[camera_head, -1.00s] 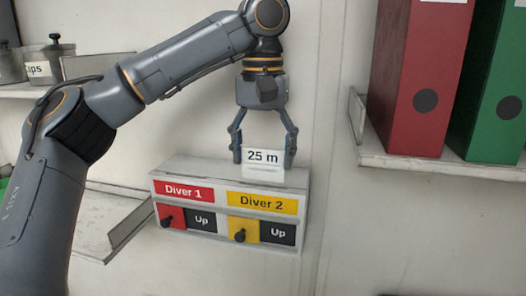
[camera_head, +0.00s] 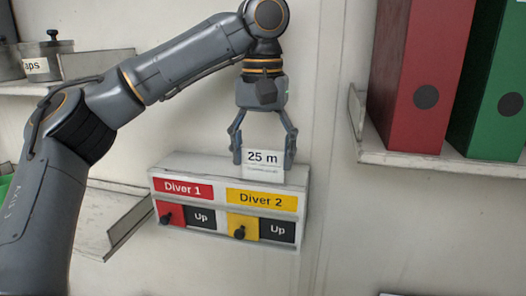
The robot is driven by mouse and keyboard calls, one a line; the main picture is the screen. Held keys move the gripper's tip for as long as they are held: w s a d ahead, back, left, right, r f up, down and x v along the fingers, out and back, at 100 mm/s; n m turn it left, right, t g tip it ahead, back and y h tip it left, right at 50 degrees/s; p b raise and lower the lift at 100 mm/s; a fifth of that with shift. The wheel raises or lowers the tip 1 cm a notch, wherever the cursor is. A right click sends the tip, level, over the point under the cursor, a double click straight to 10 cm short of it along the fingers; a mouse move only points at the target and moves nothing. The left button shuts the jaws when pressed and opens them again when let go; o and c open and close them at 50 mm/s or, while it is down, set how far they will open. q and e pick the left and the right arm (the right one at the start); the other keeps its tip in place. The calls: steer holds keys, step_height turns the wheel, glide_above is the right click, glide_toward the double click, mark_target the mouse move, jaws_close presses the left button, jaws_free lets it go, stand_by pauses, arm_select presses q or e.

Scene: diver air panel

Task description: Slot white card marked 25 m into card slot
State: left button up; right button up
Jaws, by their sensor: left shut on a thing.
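The white card marked 25 m (camera_head: 262,160) stands upright at the top of the air panel (camera_head: 170,182), above the yellow Diver 2 label (camera_head: 262,201). My left gripper (camera_head: 263,158) points down and is shut on the card, one finger at each side edge. The card's lower edge meets the panel's top near the front. The card slot itself is hidden, so I cannot tell how deep the card sits in it. My right gripper is not in view.
The panel has a red Diver 1 label (camera_head: 183,187), two black knobs and two "Up" plates. A shelf with a red binder (camera_head: 418,80) and a green binder (camera_head: 490,85) is at right. Shelves with a labelled pot (camera_head: 48,62) are at left. The wall between is clear.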

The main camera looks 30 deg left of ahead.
arm_select(q)
steer(key=shift+f, duration=1.1)
stand_by(0.8)
steer(key=o, duration=0.9)
steer(key=shift+r, duration=6.05)
